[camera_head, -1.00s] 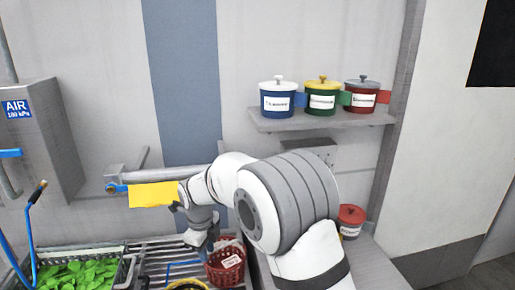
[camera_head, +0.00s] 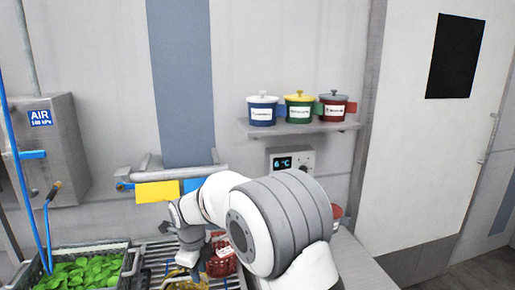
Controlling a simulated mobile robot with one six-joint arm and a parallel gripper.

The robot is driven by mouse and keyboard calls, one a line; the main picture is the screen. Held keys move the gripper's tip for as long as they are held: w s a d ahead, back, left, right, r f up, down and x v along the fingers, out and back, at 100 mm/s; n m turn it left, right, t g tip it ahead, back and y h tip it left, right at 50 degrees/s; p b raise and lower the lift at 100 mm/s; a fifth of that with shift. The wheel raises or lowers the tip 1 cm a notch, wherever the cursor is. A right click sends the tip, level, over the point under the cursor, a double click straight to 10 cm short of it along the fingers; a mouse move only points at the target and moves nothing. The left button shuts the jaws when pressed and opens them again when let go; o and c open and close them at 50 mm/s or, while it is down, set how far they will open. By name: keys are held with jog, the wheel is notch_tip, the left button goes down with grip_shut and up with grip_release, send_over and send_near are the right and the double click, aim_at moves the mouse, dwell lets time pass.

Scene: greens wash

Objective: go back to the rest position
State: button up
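My white and grey arm reaches across the middle of the head view. My gripper (camera_head: 190,258) points down over the metal rack (camera_head: 150,262), just left of a red basket (camera_head: 224,264) with a white label. Part of a yellowish basket (camera_head: 185,284) shows below the gripper at the bottom edge. The fingertips are small and partly hidden, so I cannot tell whether they are open or whether anything is between them.
A crate (camera_head: 36,254) of green leaves (camera_head: 80,272) stands at the lower left. A wall shelf (camera_head: 300,128) carries blue, green and red lidded pots. A yellow cloth (camera_head: 157,192) hangs on a rail beside a blue one (camera_head: 193,185). A blue hose (camera_head: 47,235) hangs at left.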

jog(key=s+d+r+n, duration=0.3)
jog(key=d+r+n, duration=0.1)
jog(key=d, duration=0.3)
jog(key=s+d+r+n+t, duration=0.1)
jog(key=s+d+r+n, duration=0.15)
jog(key=d, duration=0.45)
jog(key=s+d+r+n, duration=0.3)
jog(key=d+r+n, duration=0.1)
jog(key=d, duration=0.3)
jog(key=s+d+n+t, duration=0.1)
jog(key=s+d+n, duration=0.9)
jog(key=s, duration=0.4)
jog(key=shift+d, duration=0.35)
